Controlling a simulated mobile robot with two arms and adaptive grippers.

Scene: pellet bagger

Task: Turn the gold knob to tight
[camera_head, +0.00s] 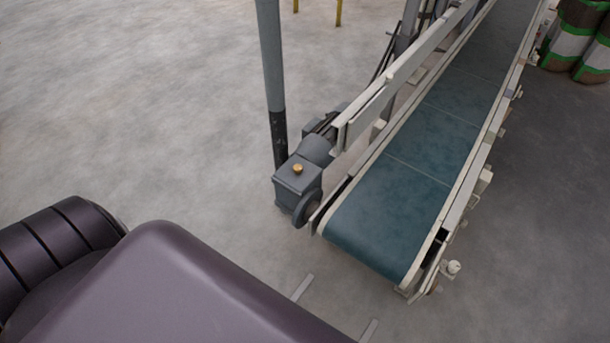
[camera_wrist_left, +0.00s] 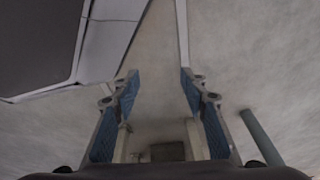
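A small gold knob (camera_head: 298,168) sits on top of the grey gearbox (camera_head: 297,184) at the near left end of the conveyor in the head view. Its turn position is too small to read. My left gripper (camera_wrist_left: 158,90) shows in the left wrist view, with its two blue-padded fingers wide apart and nothing between them. The knob is not seen in the left wrist view, and my left gripper is not seen in the head view. My right gripper is in neither view.
The conveyor's blue-green belt (camera_head: 392,207) runs from the middle to the upper right, with pale side rails. A grey post (camera_head: 270,60) stands just behind the gearbox. Striped barrels (camera_head: 572,38) stand at the top right.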

